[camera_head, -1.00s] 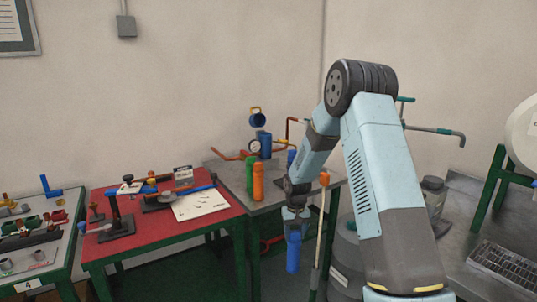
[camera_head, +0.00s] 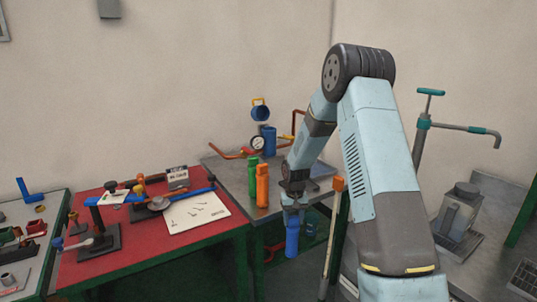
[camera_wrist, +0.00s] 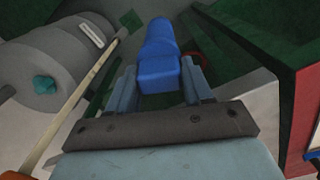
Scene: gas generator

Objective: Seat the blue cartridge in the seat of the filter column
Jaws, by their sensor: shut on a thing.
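My gripper (camera_head: 291,213) is shut on the blue cartridge (camera_head: 292,238), which hangs below it, roughly upright, in front of the grey bench's front edge. In the wrist view the cartridge (camera_wrist: 160,62) sits between both fingers (camera_wrist: 163,85) and points away from the camera. The filter column seems to be the blue cylinder (camera_head: 269,141) at the back of the grey bench, beside a round gauge and orange pipes. A blue cap with a yellow handle (camera_head: 260,111) is up above it. The inside of the seat is not visible. My gripper is in front of and below the column.
Green (camera_head: 252,169) and orange (camera_head: 262,187) cartridges stand on the grey bench (camera_head: 232,172), left of my arm. A red-topped table (camera_head: 150,245) with tools is at left. An orange-tipped pole (camera_head: 337,185) stands close right of my gripper. A teal-handled pump (camera_head: 422,125) is at right.

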